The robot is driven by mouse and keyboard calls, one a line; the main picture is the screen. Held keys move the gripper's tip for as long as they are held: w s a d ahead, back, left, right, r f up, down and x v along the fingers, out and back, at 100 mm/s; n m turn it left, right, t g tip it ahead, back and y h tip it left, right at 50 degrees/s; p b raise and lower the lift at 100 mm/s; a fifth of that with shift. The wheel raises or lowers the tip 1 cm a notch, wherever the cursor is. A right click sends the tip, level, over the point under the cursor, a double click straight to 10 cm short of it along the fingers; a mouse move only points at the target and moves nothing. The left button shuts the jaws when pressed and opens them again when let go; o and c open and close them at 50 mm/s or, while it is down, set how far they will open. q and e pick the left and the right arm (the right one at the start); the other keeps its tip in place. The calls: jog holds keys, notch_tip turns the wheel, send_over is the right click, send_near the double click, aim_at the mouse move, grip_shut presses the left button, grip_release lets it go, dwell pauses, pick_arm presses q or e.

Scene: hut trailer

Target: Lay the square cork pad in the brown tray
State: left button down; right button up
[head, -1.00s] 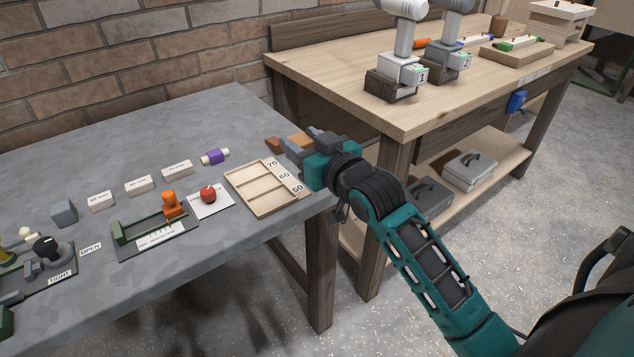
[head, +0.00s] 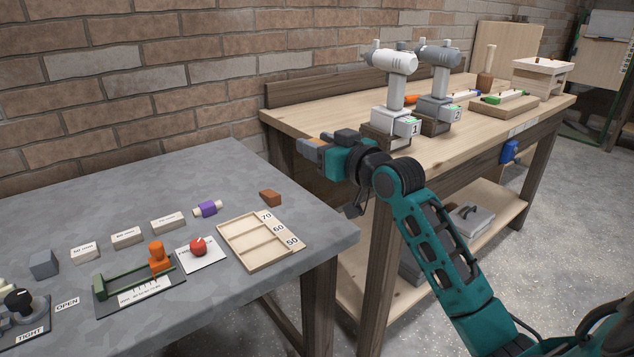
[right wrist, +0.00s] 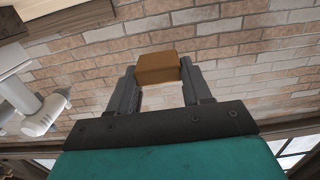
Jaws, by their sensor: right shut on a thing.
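My right gripper (head: 312,146) is shut on an orange-brown, flat-sided piece (right wrist: 158,68) that looks like the cork pad. The piece sits between both fingertips in the right wrist view, with only the brick wall behind it. In the head view the gripper is raised above the far right part of the grey table, pointing left. The only tray I see is a pale wooden one (head: 236,233) with three compartments on the grey table; no clearly brown tray shows. My left gripper is out of view.
A small reddish-brown block (head: 270,198) lies behind the pale tray. Two drills (head: 393,75) stand on the wooden bench (head: 450,140).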

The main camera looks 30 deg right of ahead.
aim_at(319, 230)
notch_tip(319, 230, down, 18)
jog(key=b, duration=0.5)
jog(key=shift+f, duration=0.2)
jog(key=shift+f, duration=0.2)
jog(key=o, duration=1)
jog(key=shift+r, duration=0.1)
jog(key=shift+c, duration=0.2)
jog(key=shift+o, duration=0.2)
jog(key=s+d+p, duration=0.1)
jog(key=s, duration=1.2)
jog(key=shift+d+r, duration=0.15)
jog(key=shift+d, duration=0.25)
